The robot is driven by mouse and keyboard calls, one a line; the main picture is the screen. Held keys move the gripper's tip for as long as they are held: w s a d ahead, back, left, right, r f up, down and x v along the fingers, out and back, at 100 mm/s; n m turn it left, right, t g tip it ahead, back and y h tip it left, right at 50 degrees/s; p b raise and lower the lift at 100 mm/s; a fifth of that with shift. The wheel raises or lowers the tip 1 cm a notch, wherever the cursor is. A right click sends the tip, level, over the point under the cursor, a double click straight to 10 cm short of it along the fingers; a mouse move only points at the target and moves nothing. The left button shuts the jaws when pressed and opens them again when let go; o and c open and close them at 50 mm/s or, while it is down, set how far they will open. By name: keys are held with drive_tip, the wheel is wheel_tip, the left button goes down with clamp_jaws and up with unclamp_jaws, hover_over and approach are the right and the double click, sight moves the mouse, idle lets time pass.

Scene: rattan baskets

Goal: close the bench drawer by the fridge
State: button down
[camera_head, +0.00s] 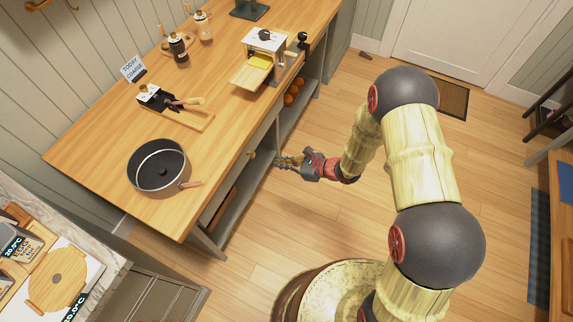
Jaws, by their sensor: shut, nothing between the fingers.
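The wooden-topped bench (110,140) runs along the wall from lower left to upper right. Under its top is a grey drawer front (264,136), with a small round wooden knob (250,154) beside it. The top's overhang hides part of the front, so I cannot tell how far any drawer stands out. My gripper (279,162) is shut and empty, just in front of the bench's open side, with its fingers pointing left toward it. I cannot tell whether the fingertips touch the bench. I cannot make out a fridge for sure.
A black pan (159,167) stands near the bench's front edge, its handle toward the edge. A white box with a wooden tray (250,76) stands farther back. Oranges (292,92) lie on a shelf below. Floor between is clear.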

sight(251, 155)
drive_tip(key=a+r+b+x, duration=0.1)
drive_tip(key=b+x, duration=0.1)
drive_tip(key=x, duration=0.6)
drive_tip(key=shift+w+r, duration=0.25)
drive_tip(key=shift+r, duration=0.1)
drive_tip(key=a, duration=0.1)
drive_tip(key=w+a+b, duration=0.1)
drive_tip(key=a, duration=0.1)
drive_tip(key=w+a, duration=0.1)
drive_tip(key=shift+a, duration=0.4)
drive_tip(key=shift+d, duration=0.15)
